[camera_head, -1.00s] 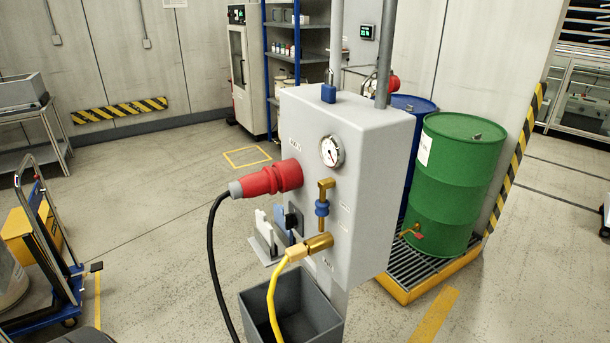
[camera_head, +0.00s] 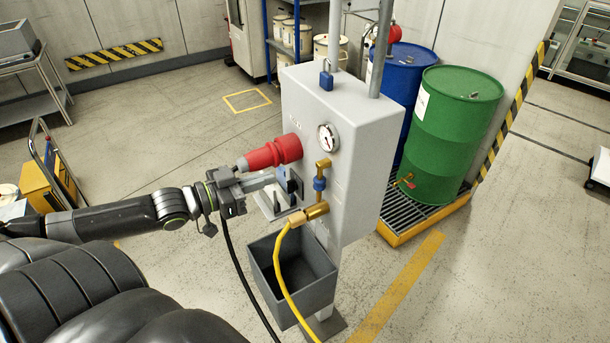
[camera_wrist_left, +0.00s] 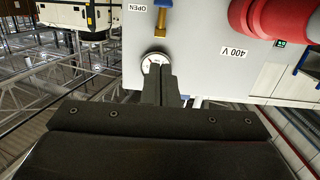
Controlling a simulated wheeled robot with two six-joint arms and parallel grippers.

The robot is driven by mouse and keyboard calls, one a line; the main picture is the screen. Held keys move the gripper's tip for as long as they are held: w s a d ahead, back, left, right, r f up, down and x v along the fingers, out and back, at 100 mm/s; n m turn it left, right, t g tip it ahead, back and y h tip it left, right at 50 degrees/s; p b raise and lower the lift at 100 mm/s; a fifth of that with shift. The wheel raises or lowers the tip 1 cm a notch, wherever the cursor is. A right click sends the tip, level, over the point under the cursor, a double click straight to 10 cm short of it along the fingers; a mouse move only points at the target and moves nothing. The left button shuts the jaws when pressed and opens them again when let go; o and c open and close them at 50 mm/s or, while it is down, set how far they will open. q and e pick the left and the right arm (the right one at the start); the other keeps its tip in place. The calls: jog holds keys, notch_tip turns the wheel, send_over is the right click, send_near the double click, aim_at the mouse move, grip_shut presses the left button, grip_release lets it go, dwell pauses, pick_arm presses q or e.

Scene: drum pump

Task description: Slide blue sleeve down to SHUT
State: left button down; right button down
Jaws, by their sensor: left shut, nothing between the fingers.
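The blue sleeve (camera_head: 319,184) sits around the brass valve pipe (camera_head: 323,166) on the front of the grey box (camera_head: 345,125). In the left wrist view, which shows the box upside down, the blue sleeve (camera_wrist_left: 163,3) is cut by the top edge, beside a label reading OPEN (camera_wrist_left: 137,7). My left gripper (camera_head: 272,179) is shut and empty, left of the sleeve and apart from it, just below the red plug in the head view. Its closed fingers (camera_wrist_left: 160,72) partly cover the gauge in the wrist view. My right gripper is not in view.
A red plug (camera_head: 272,153) with a black cable sticks out left of the valve. Below the sleeve, a brass fitting (camera_head: 317,209) carries a yellow hose (camera_head: 279,265). A gauge (camera_head: 328,137) sits above. A grey bin (camera_head: 320,287) hangs below; drums stand at right.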

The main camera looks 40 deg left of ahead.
pick_arm(q)
jog(key=b, duration=0.9)
send_near(317, 176)
jog(key=w+r, duration=0.1)
jog(key=w, duration=0.1)
jog(key=w+d+r, duration=0.2)
jog(key=w, duration=0.1)
jog(key=shift+w+d+r, duration=0.2)
jog(key=shift+w+d, duration=0.05)
jog(key=shift+w, duration=0.05)
jog(key=shift+w+d+f+b, duration=0.1)
jog(key=shift+f+b, duration=0.1)
jog(key=shift+f, duration=0.75)
jog(key=shift+w+f+b, duration=0.1)
jog(key=shift+f+b, duration=0.05)
jog(key=shift+f, duration=0.8)
